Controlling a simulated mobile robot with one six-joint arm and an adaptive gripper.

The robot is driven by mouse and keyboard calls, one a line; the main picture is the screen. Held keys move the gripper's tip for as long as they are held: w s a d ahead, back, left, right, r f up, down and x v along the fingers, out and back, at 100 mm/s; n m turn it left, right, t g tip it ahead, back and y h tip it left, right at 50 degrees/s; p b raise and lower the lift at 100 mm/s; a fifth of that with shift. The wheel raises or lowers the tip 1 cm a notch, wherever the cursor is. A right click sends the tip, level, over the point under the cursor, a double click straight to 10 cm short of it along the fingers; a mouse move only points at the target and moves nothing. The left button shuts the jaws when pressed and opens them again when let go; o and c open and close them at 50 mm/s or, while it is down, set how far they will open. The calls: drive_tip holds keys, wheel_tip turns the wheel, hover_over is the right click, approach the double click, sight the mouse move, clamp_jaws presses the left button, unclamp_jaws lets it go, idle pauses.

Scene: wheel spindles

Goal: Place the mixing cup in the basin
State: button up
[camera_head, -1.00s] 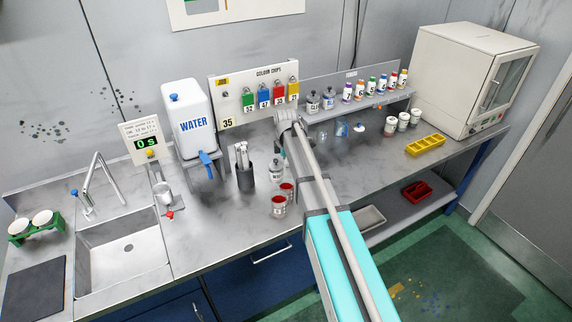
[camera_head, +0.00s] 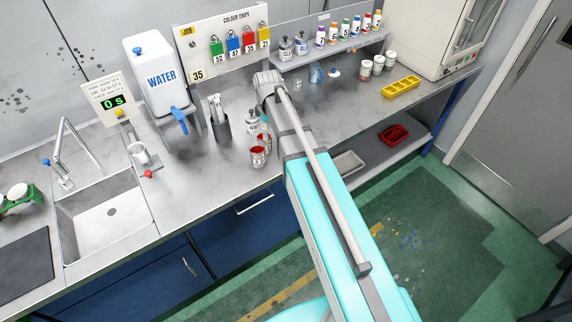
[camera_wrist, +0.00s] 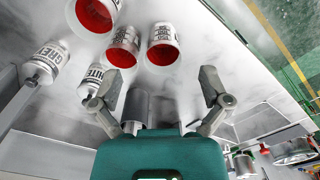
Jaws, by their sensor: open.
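Red-lined cups stand on the steel counter by the dark tool holder. The front one (camera_head: 258,157) and one behind it (camera_head: 264,140) show in the head view. The wrist view has three red-lined vessels: a middle one (camera_wrist: 122,45), a right one (camera_wrist: 162,45) and a larger one (camera_wrist: 95,12) cut by the top edge. I cannot tell which is the mixing cup. A pale cup (camera_head: 139,153) stands under the 0 s display. The basin (camera_head: 92,220) is an empty steel sink at the left. My gripper (camera_wrist: 162,90) is open and empty, just short of the red-lined cups; my arm hides it in the head view.
A labelled bottle (camera_head: 252,122) stands behind the red-lined cups. The water tank (camera_head: 160,78) and tool holder (camera_head: 221,127) stand left of my arm. A tap (camera_head: 62,150) rises behind the basin. Counter between basin and cups is mostly clear.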

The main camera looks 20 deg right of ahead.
drive_tip(key=s+d+m, duration=0.1)
drive_tip(key=s+m, duration=1)
drive_tip(key=s, duration=0.6)
drive_tip(key=shift+o, duration=0.2)
drive_tip(key=m+t+h, duration=0.2)
drive_tip(key=m, duration=0.8)
hover_over(264, 142)
drive_tip(key=w+a, duration=0.1)
drive_tip(key=a, duration=0.1)
drive_tip(key=shift+w+r, duration=0.1)
drive_tip(key=shift+r, duration=0.35)
drive_tip(key=b+x, duration=0.8)
drive_tip(key=shift+d+f, duration=0.25)
